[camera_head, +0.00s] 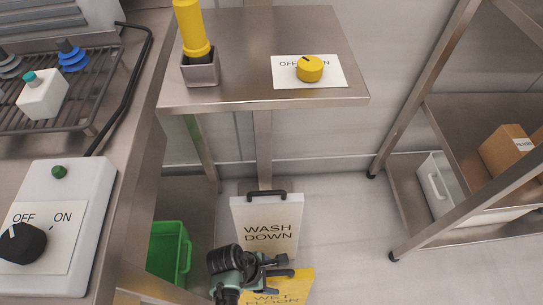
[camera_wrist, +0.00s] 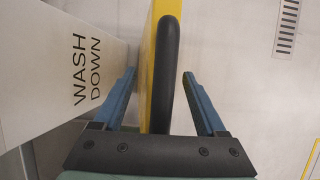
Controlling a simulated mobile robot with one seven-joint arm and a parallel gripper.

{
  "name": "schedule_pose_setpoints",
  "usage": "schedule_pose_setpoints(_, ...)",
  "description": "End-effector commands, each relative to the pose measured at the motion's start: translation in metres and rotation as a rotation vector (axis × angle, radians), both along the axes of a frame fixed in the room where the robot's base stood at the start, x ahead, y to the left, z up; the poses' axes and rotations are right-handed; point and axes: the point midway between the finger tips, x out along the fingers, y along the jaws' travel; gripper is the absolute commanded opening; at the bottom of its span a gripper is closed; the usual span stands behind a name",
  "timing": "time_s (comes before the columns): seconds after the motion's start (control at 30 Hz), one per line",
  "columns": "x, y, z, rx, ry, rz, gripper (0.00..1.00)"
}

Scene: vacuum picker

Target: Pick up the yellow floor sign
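The yellow floor sign (camera_head: 296,287) stands on the floor at the bottom of the head view, in front of the white "WASH DOWN" sign, its text partly covered by my gripper. In the wrist view the yellow sign (camera_wrist: 149,60) shows edge-on, with a black handle (camera_wrist: 167,70) along it. My gripper (camera_wrist: 158,85) is open. One blue finger is on each side of the sign and its handle, with gaps visible on both sides. In the head view my gripper (camera_head: 277,266) is at the top of the yellow sign.
The white "WASH DOWN" sign (camera_head: 267,222) stands close behind, left of the fingers in the wrist view (camera_wrist: 75,70). A green bin (camera_head: 168,250) is at left, under the counter. A steel shelf (camera_head: 420,205) with boxes is at right. Floor between is clear.

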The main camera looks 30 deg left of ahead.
Motion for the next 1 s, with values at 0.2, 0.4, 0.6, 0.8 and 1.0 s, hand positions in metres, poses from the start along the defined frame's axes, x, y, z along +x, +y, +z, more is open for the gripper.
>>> schedule_pose_setpoints(0.2,-0.0003,0.0,0.0001,0.0,0.0,0.0,0.32)
schedule_pose_setpoints(0.4,-0.0003,0.0001,0.0001,0.0,0.0,0.0,0.0)
schedule_pose_setpoints(0.6,-0.0004,0.0,0.0001,0.0,0.0,0.0,0.0)
schedule_pose_setpoints(0.8,-0.0004,0.0001,0.0001,-0.001,0.001,0.001,0.0)
schedule_pose_setpoints(1.0,-0.0005,0.0001,0.0001,-0.001,0.001,0.001,0.0)
